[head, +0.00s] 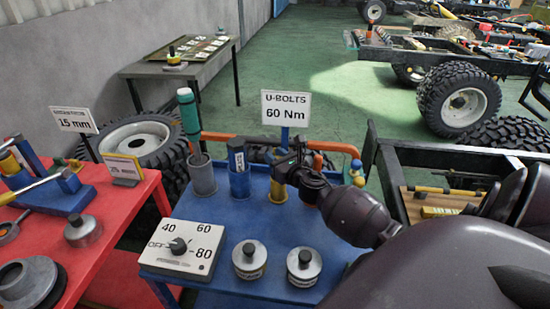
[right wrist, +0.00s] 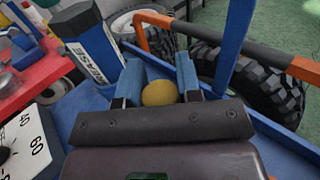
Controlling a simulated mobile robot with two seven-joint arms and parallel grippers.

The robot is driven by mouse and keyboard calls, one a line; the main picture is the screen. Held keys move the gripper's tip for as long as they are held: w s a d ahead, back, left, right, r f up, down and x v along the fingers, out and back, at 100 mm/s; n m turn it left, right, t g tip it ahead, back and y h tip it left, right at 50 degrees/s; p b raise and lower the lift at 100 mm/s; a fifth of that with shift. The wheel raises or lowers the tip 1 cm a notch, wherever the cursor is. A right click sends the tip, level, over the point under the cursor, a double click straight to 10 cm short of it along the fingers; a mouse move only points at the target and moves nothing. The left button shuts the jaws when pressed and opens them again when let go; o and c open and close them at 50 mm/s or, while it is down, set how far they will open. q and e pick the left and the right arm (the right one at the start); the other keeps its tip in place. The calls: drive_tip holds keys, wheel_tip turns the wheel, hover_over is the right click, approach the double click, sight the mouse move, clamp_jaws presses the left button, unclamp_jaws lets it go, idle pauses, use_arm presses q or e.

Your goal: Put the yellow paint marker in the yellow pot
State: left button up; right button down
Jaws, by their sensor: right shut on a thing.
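My right gripper (head: 290,168) is over the back of the blue table. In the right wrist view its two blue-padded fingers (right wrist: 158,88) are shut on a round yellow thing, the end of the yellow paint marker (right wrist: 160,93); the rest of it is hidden. In the head view a yellow pot (head: 278,191) shows just below the gripper, partly covered by it. I cannot tell whether the marker is inside or above the pot. My left gripper is not in view.
Beside the gripper stand a blue pot (head: 240,184) with a blue grease tube (head: 237,154) and a grey pot (head: 202,180) with a green-topped tool (head: 188,118). A dial box (head: 181,248) and two round weights (head: 249,262) are in front. A sign (head: 286,108) rises behind.

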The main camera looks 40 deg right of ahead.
drive_tip(key=shift+f, duration=0.15)
drive_tip(key=c, duration=0.8)
unclamp_jaws()
drive_tip(key=s+a, duration=0.1)
drive_tip(key=s, duration=1.1)
drive_tip(key=shift+a+r, duration=0.2)
